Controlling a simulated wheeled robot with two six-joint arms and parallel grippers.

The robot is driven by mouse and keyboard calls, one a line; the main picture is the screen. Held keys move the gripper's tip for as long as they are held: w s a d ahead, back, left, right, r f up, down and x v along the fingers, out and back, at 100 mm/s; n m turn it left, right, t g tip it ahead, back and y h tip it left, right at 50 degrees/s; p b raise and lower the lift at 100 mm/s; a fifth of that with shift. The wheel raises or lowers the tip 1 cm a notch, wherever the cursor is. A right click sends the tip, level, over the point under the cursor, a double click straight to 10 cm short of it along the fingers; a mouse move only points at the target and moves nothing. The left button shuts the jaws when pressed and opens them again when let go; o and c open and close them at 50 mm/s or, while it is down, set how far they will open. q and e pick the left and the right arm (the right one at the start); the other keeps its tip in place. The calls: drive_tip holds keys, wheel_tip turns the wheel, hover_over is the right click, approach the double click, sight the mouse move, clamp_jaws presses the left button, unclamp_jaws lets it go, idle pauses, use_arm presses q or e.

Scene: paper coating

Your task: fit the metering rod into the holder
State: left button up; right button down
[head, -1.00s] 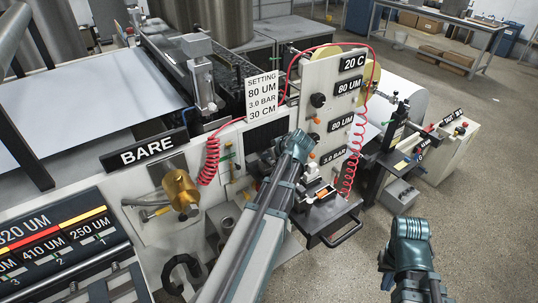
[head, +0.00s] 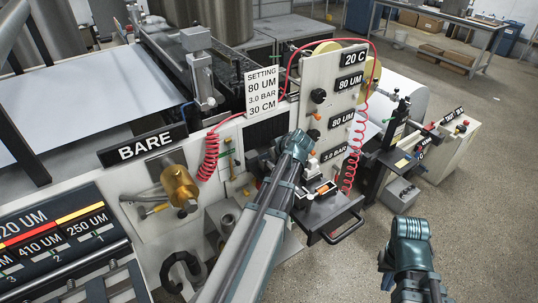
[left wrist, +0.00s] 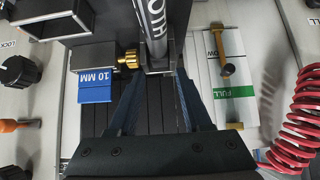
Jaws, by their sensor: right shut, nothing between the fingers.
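A grey rod with dark lettering (left wrist: 172,28), which looks like the metering rod, runs from the top of the left wrist view down into a small metal bracket. A brass knob (left wrist: 128,60) and a blue 10 MM tag (left wrist: 96,86) sit just left of the bracket. How deep the rod sits is unclear. In the head view my left arm hides this spot. My right gripper (head: 410,230) is at the lower right, shut and empty, away from the machine.
A red coiled hose (left wrist: 292,125) and a gauge with a green FULL mark (left wrist: 235,92) are right of my left fingers. The control panel (head: 335,100) stands beyond my left arm, with a handled tray (head: 335,222) below it. Open floor lies at the right.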

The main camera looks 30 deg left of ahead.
use_arm(q)
drive_tip(key=shift+o, duration=0.7)
drive_tip(key=p+v, duration=0.9)
drive_tip(key=v, duration=0.5)
drive_tip(key=shift+p, duration=0.35)
